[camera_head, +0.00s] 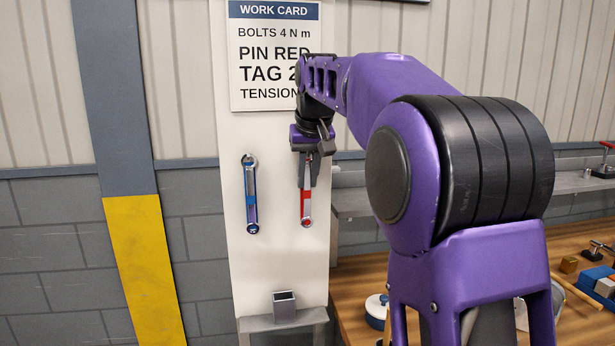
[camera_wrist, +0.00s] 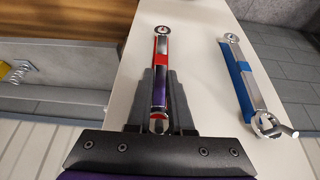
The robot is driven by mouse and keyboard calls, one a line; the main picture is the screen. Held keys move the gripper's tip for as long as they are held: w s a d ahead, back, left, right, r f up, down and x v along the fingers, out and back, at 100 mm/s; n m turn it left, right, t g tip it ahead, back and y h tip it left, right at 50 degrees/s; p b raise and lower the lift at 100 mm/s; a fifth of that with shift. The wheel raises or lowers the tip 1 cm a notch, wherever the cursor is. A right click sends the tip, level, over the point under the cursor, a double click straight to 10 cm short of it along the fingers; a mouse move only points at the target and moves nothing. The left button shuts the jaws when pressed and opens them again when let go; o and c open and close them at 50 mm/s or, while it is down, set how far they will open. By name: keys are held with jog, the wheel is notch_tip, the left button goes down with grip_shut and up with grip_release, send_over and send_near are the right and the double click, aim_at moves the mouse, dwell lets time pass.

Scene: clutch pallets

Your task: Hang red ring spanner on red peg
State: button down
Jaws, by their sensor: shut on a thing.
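The red ring spanner (camera_head: 306,207), silver with a red stripe along its shank, hangs lengthwise down the white panel in the head view. My gripper (camera_head: 308,178) is shut on its upper part. In the wrist view the red ring spanner (camera_wrist: 161,48) lies between the two fingers of my gripper (camera_wrist: 161,85), its ring end pointing away past the fingertips. Its other end is close to the gripper's palm. The red peg cannot be made out; my gripper covers the panel there. Whether the spanner touches the panel cannot be told.
A blue-marked spanner (camera_head: 251,195) hangs on the panel to the left; in the wrist view it (camera_wrist: 240,75) is at right, with a peg (camera_wrist: 287,130) through its near ring. Below are a small grey holder (camera_head: 284,307) and, right, a wooden bench (camera_head: 350,300) with clutter.

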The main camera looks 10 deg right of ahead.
jog(key=c, duration=0.7)
grip_release()
jog(key=shift+c, duration=0.2)
